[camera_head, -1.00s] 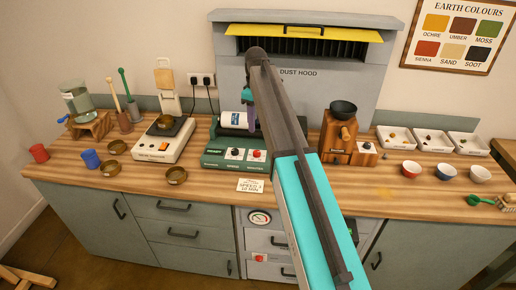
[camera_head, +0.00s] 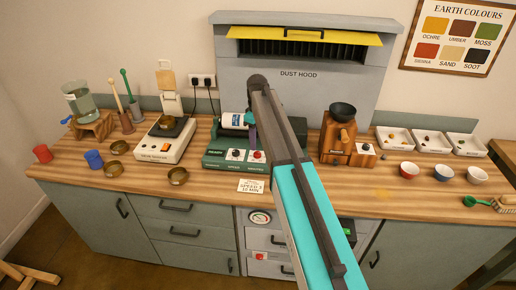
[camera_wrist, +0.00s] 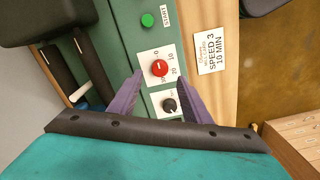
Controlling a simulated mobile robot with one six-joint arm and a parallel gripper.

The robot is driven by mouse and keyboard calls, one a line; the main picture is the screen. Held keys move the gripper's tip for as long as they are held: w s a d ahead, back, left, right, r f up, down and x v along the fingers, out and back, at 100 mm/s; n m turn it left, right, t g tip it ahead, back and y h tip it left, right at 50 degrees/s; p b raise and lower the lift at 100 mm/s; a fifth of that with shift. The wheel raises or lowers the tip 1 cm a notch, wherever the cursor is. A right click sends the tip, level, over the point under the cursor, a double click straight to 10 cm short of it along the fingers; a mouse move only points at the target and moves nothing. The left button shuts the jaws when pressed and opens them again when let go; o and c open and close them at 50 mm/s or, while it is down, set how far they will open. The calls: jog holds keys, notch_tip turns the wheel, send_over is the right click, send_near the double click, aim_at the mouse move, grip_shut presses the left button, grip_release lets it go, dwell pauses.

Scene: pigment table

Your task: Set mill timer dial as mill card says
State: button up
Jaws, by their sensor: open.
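The green mill (camera_head: 215,160) stands mid-counter, with a black knob (camera_head: 235,154) and a red timer dial (camera_head: 257,155) on white plates. In the wrist view the red dial (camera_wrist: 159,68) has 0, 10 and 20 marks around it; its pointer setting is too small to tell. The black knob (camera_wrist: 169,105) is nearer the gripper's base. The mill card (camera_wrist: 211,54) reads "SPEED 3, 10 MIN"; it also lies before the mill in the head view (camera_head: 251,186). My gripper (camera_wrist: 158,76) is open, its purple fingers either side of the red dial; contact cannot be told.
A green button (camera_wrist: 147,20) labelled START is beyond the red dial. A white roller jar (camera_head: 233,121) lies on the mill. The dust hood (camera_head: 300,90) rises behind.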

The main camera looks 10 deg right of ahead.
aim_at(257, 153)
jog(key=shift+f+p, duration=1)
jog(key=shift+f, duration=1.85)
jog(key=c, duration=1)
jog(key=shift+c, duration=0.2)
